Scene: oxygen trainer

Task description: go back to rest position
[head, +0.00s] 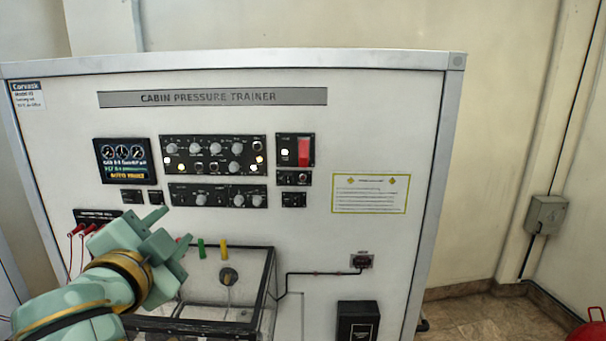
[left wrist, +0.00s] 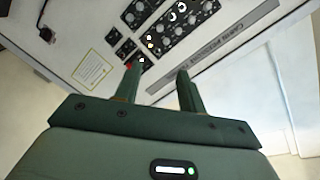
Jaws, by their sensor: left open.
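My left gripper (head: 170,236) is open and empty in the head view, in front of the lower left part of the panel. Its two fingers point up and to the right, apart from each other. In the left wrist view the open fingers (left wrist: 158,88) show with nothing between them, and the panel lies beyond. The cabin pressure trainer panel (head: 385,130) stands upright, with knobs, lit lamps and a red switch cover (head: 304,152). My right gripper is in neither view.
A clear box with a black frame (head: 268,290) juts from the panel, right beside my left gripper. Green (head: 201,248) and yellow (head: 224,249) tabs stand behind it. A black box (head: 357,322) is at the lower right.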

